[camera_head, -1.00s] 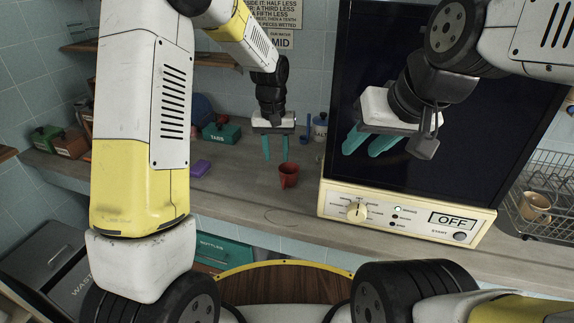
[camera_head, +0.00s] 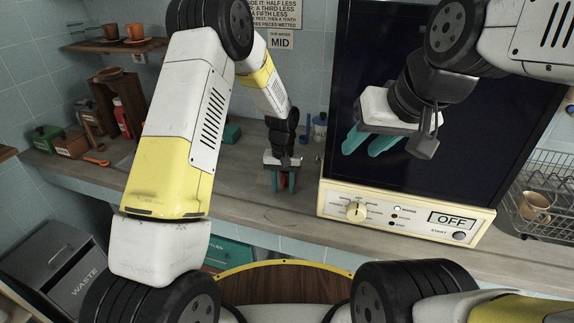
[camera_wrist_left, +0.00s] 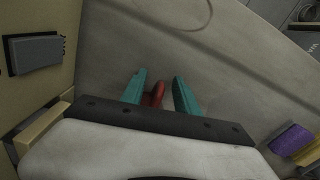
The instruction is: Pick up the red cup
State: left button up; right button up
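The red cup (camera_head: 283,183) stands on the counter in the head view, mostly hidden by my left gripper (camera_head: 283,188). The two teal fingers of that gripper point down, one on each side of the cup. In the left wrist view the red cup (camera_wrist_left: 158,94) shows between the spread fingers of my left gripper (camera_wrist_left: 160,82). It is close to the left finger, with a gap to the right one. Whether a finger touches it, I cannot tell. My right gripper (camera_head: 363,148) is open and empty, held in front of the dark appliance door.
The appliance (camera_head: 408,215) with a dial and an OFF display stands right of the cup. A wire rack with a tan mug (camera_head: 535,207) is at the far right. A purple block (camera_wrist_left: 290,140) lies on the counter (camera_head: 240,205). The counter's front edge is clear.

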pick_arm(q)
grip_shut()
dwell(1.4)
